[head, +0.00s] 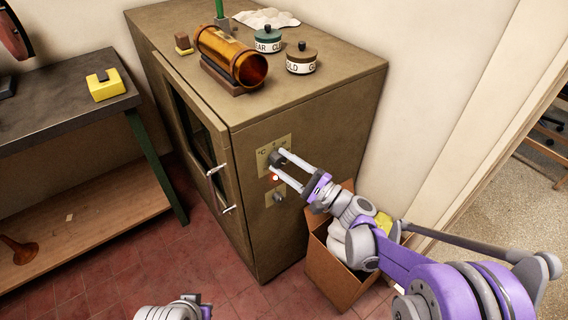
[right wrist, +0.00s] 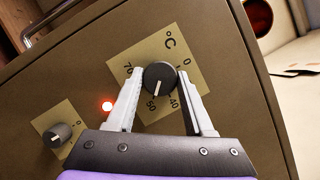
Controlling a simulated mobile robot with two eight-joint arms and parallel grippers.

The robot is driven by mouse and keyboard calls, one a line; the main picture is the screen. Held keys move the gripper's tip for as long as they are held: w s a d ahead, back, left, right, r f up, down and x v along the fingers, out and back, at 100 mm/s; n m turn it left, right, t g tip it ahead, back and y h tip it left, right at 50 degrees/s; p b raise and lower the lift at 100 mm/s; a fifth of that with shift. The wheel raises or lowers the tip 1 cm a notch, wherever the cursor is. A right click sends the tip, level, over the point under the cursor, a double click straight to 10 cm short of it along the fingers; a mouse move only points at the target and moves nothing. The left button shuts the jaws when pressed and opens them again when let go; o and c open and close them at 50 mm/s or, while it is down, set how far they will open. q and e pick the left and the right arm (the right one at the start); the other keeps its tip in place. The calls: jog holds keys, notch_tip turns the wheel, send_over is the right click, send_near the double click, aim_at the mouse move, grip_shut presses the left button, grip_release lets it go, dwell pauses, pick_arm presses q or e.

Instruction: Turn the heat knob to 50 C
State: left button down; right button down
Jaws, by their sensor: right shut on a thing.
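The heat knob (right wrist: 159,77) is a round dark knob on a cream °C dial plate (right wrist: 183,52) on the brown cabinet's side. Its white pointer line points down and slightly left, at or very near the 50 mark; 40 is just to the right and 70 to the upper left. My right gripper (head: 277,161) reaches the dial from the lower right. In the right wrist view its pale fingers (right wrist: 160,85) stand on either side of the knob, shut on it. In the head view the fingers partly cover the knob and dial.
A lit red lamp (right wrist: 107,105) and a second knob (right wrist: 57,135) sit beside the dial. The cabinet (head: 290,115) has door handles on its front and a copper tube (head: 228,55) and tins on top. An open cardboard box (head: 328,275) stands below my right arm.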

jog(key=shift+c, duration=1.5)
grip_release()
jog(key=shift+d, duration=0.1)
jog(key=v, duration=1)
jog(key=shift+s+d, duration=0.25)
